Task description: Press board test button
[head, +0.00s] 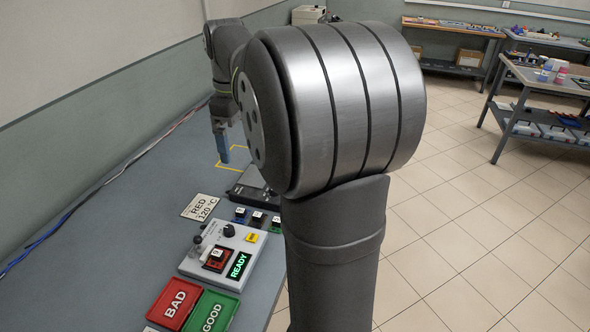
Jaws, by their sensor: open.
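The grey test box (246,258) stands on the bench at lower left. It has a green-lit display reading READY (239,265), a round black knob or button (229,230), a yellow label (252,238) and a small pale lever-like part. A board (217,257), red and dark with a white numbered tag, sits on its face. I cannot tell for sure which part is the test button. My gripper (222,150), with blue tips, hangs open over the bench behind the box, well apart from it. My arm hides part of the wrist.
A red BAD tray (174,304) and green GOOD tray (212,313) lie in front of the box. Behind it are several small boards (257,218), a RED 120 °C sign (200,206), a dark device (252,190) and a yellow outline. Cables run along the wall.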

